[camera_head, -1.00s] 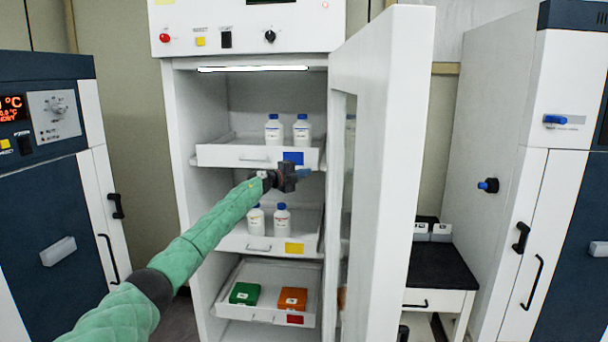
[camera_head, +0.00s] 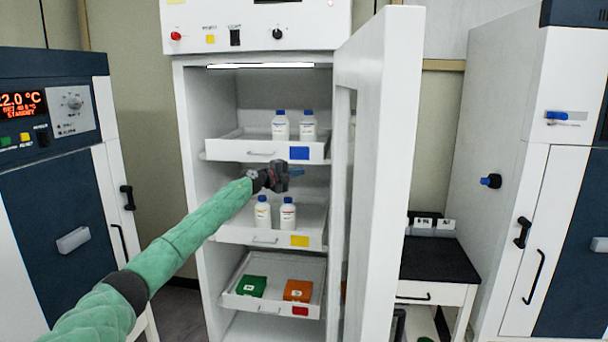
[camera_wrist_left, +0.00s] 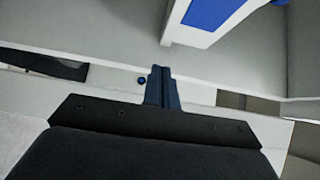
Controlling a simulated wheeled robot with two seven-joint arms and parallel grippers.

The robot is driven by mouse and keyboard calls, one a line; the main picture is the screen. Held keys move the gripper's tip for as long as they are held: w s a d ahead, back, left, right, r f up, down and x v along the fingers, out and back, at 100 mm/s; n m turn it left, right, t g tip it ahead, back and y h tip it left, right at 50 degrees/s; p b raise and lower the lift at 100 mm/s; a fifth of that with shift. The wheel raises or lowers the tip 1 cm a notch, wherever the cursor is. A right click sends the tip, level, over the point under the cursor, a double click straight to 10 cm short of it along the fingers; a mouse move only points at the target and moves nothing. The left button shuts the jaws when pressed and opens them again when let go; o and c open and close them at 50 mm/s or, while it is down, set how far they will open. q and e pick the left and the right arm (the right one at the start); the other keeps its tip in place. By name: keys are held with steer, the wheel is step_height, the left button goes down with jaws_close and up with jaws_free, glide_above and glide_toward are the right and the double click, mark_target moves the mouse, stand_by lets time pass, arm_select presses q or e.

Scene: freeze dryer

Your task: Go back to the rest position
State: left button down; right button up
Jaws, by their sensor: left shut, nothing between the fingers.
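My left arm, in a green sleeve, reaches in from the left of the head view. My left gripper (camera_head: 294,173) is in front of the open cabinet (camera_head: 193,180), at the height between its top and middle drawers. In the left wrist view the fingers (camera_wrist_left: 161,85) are together with nothing between them. The underside of a drawer with a blue label (camera_wrist_left: 208,12) shows above them. My right gripper is not in view.
The cabinet door (camera_head: 385,180) stands open to the right. The top drawer (camera_head: 235,152) and middle drawer (camera_head: 232,236) hold white bottles. The bottom drawer (camera_head: 270,305) holds a green box (camera_head: 251,286) and an orange box (camera_head: 298,290). A black-topped table (camera_head: 435,262) stands at right.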

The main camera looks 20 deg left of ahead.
arm_select(q)
steer(key=shift+b+v, duration=0.6)
steer(key=shift+v, duration=2.05)
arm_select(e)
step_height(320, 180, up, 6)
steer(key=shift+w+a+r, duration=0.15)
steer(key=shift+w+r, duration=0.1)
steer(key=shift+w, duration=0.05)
